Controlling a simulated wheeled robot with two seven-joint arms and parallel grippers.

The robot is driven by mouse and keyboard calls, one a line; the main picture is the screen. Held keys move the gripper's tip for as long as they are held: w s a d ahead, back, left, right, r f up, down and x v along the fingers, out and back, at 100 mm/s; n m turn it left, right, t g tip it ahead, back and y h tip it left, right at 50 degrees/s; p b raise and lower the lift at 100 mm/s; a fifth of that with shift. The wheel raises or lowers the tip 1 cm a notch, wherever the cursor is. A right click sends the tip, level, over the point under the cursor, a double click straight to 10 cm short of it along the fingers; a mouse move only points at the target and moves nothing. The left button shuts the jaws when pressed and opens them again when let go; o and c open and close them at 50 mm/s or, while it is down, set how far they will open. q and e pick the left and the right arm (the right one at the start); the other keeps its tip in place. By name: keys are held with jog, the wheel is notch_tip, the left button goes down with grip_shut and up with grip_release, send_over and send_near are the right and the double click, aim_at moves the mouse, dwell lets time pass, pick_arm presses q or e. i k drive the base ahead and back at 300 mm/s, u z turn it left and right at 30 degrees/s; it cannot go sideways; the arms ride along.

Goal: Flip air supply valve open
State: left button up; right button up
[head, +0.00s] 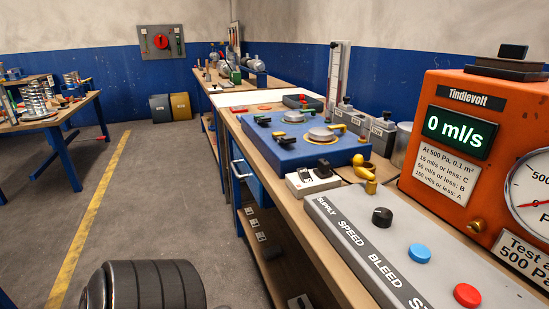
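The air supply valve (371,187) looks like the small brass fitting at the far end of the grey control panel (335,212), near the printed word SUPPLY. A yellow lever (362,169) shows just above and behind it. I cannot tell from this view whether the valve is open or closed. The panel also carries a black knob (382,217), a blue button (420,253) and a red button (467,295). The orange tester (440,180) behind it reads 0 ml/s. Neither of my grippers is in view.
A blue fixture box (290,153) and a white switch box (313,182) stand on the bench beyond the panel. The orange tester stands close along the right. Open floor (160,200) lies left of the bench. Another table (60,118) stands at the far left.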

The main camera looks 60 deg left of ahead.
aim_at(372, 183)
jog(key=u, duration=1.05)
jog(key=k, duration=0.5)
jog(key=z, duration=2.9)
jog(key=k, duration=1.1)
jog(key=u, duration=1.35)
